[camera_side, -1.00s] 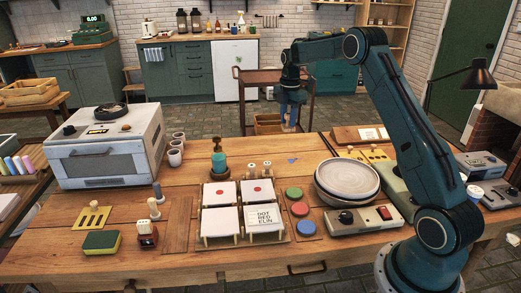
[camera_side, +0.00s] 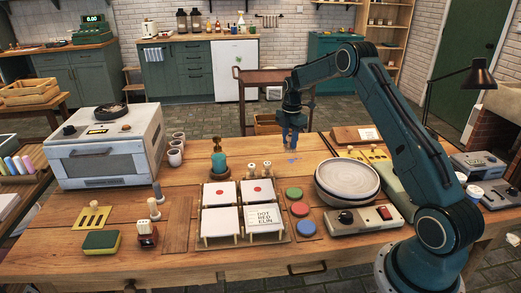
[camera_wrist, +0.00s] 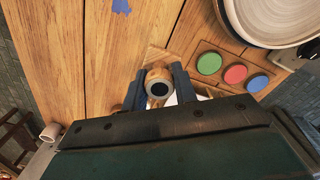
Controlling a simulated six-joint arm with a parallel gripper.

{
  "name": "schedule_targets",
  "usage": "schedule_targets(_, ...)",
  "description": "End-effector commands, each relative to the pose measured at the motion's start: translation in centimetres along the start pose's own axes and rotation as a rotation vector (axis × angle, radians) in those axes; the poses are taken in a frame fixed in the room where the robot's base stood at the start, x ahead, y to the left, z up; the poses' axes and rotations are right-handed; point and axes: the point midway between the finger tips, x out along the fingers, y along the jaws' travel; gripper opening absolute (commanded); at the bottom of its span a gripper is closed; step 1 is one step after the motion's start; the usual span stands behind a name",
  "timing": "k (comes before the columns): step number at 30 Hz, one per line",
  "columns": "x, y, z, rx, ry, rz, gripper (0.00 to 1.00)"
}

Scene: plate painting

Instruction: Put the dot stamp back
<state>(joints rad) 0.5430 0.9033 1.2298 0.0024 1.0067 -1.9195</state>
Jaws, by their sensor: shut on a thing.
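My gripper (camera_side: 293,145) hangs above the back of the workbench, behind the ink pads and left of the plates. In the wrist view my gripper (camera_wrist: 156,90) is shut on the dot stamp (camera_wrist: 158,76), a round wooden piece with a dark centre. The held stamp is hard to make out in the side view. The stamps' lower parts are partly hidden by the tiles.
Green, red and blue ink pads (camera_side: 298,208) lie right of the white tiles (camera_side: 221,221). Stacked plates (camera_side: 347,178) stand further right. A blue mark (camera_side: 292,160) lies on the bench near my gripper.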

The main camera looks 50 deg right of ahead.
Motion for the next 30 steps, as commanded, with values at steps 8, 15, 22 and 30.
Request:
schedule_targets(8, 4.9, -0.1, 0.0, 0.0, 0.001, -0.003, 0.14)
schedule_targets(15, 6.1, 0.0, 0.0, 0.0, 0.0, 0.0, 0.14)
schedule_targets(22, 6.7, 0.0, 0.0, 0.0, 0.0, -0.001, 0.14)
schedule_targets(30, 9.7, 0.0, 0.0, 0.0, 0.0, -0.001, 0.14)
